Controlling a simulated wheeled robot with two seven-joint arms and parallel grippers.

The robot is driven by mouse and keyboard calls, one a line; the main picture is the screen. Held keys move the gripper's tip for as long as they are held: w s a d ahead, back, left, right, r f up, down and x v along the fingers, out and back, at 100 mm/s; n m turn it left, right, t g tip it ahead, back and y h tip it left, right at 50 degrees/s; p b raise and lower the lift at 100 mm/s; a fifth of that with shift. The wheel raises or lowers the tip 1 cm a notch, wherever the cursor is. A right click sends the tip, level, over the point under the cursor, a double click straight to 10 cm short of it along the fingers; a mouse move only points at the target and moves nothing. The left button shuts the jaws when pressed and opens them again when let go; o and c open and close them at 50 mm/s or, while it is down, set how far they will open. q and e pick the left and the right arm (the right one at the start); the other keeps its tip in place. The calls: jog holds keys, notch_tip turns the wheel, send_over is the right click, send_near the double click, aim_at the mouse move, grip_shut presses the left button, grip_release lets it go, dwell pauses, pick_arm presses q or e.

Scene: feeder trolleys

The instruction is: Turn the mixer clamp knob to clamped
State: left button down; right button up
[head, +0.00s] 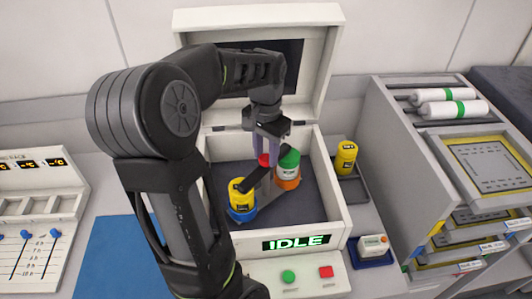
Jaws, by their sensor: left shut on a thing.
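The mixer is an open white box (337,205) with its lid (328,50) raised and a display (296,243) reading IDLE. Inside stand a yellow jar with a blue base (241,203) and an orange jar with a green top (287,172). A dark clamp bar lies across the jars' area. The red clamp knob (263,160) is between the jars, partly hidden by my left gripper (262,155), which comes down from above and is shut on it. Whether the knob stands at clamped cannot be read. My right gripper is not in view.
A green button (288,277) and a red button (326,272) sit on the mixer front. A yellow bottle (346,158) stands in a dark tray at right. A grey rack (390,150) with white rolls is further right. A blue mat (100,255) lies at left.

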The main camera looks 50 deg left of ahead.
aim_at(266, 158)
pick_arm(q)
jog(key=shift+m, duration=1.1)
jog(key=c, duration=1)
grip_release()
jog(key=shift+o, duration=0.2)
jog(key=shift+r, duration=0.1)
notch_tip(266, 158, up, 8)
jog(key=shift+f+b, duration=0.15)
jog(key=shift+b, duration=0.25)
